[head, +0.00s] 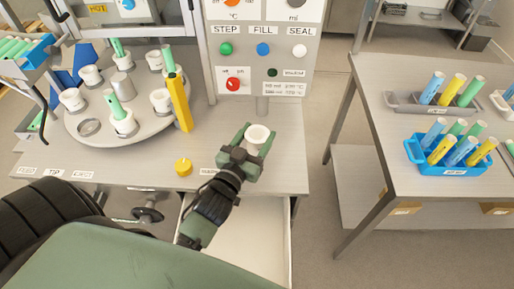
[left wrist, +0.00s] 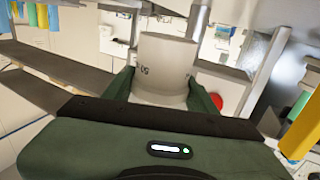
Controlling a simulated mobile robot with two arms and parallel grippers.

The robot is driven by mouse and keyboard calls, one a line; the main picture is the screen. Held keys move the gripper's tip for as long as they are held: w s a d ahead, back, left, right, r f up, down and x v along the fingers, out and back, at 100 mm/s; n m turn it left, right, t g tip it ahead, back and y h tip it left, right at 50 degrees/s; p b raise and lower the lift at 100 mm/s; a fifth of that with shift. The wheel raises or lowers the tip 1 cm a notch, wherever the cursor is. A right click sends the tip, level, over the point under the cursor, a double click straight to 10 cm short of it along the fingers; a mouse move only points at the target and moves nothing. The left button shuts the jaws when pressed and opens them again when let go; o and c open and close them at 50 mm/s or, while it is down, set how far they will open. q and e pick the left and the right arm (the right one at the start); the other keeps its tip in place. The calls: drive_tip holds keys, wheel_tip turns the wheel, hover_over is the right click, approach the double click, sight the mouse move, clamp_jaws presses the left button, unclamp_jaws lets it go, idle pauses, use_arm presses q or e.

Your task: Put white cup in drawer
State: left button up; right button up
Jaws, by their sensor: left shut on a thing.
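My left gripper (head: 246,150) is shut on a white cup (head: 258,134), near the front right corner of the machine's table. The cup stands between the two green fingers, its round rim up in the head view. In the left wrist view the cup (left wrist: 166,68) shows dark markings on its side, and the gripper's fingers (left wrist: 165,95) flank it. An open white drawer (head: 262,235) extends below the table's front edge, just in front of the gripper; my arm hides part of it. My right gripper is not in view.
A round turntable (head: 78,128) with several white cups and green tubes stands on the table's left. A yellow cap (head: 183,167) lies near the front edge. The control panel (head: 262,50) rises behind. A second table on the right holds blue and grey tube racks (head: 452,168).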

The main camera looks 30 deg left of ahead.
sight(257, 148)
use_arm(q)
drive_tip(key=shift+f, duration=2.65)
drive_tip(key=shift+f+b, duration=0.15)
drive_tip(key=shift+b, duration=0.15)
drive_tip(key=o, duration=1.5)
